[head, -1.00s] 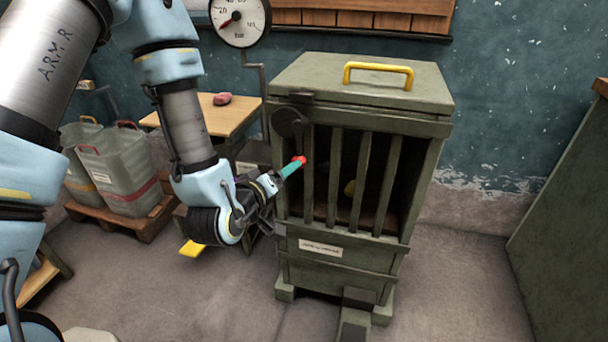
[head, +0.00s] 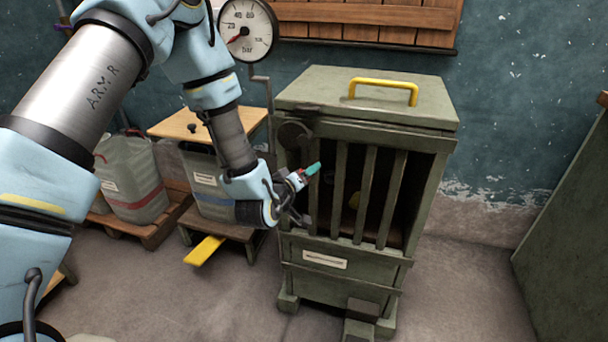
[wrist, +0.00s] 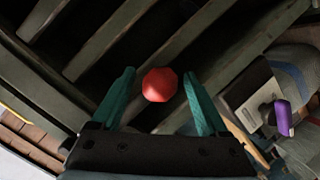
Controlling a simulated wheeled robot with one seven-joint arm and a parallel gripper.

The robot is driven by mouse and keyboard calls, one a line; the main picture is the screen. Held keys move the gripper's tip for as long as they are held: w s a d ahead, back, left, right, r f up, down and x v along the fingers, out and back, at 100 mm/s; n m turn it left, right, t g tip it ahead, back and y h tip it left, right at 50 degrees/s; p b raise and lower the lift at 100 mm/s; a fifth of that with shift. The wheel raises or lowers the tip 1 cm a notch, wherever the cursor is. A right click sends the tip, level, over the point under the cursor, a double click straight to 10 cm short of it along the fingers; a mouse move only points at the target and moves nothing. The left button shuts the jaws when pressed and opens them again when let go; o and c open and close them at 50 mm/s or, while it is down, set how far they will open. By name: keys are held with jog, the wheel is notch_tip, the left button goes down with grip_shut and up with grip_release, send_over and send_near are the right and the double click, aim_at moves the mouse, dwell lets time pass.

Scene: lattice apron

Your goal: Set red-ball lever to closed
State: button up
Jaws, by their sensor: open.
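The red ball (wrist: 160,85) of the lever shows in the wrist view, between the two teal fingers of my gripper (wrist: 159,75). The fingers are apart, with a visible gap on each side of the ball. In the head view my gripper (head: 313,168) is at the left front edge of the green slatted cabinet (head: 440,190), and only a little red shows by its fingers. A dark round disc (head: 293,133) sits on the cabinet just above. The lever's arm is mostly hidden, and I cannot tell its setting.
A yellow handle (head: 384,86) stands on the cabinet lid. A pressure gauge (head: 246,31) hangs behind, to the left. Containers (head: 133,180) on pallets and a yellow bar (head: 204,250) are to the left. A green panel (head: 570,200) stands right, with clear floor before it.

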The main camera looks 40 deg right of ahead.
grip_shut()
dwell(0.5)
dwell(0.8)
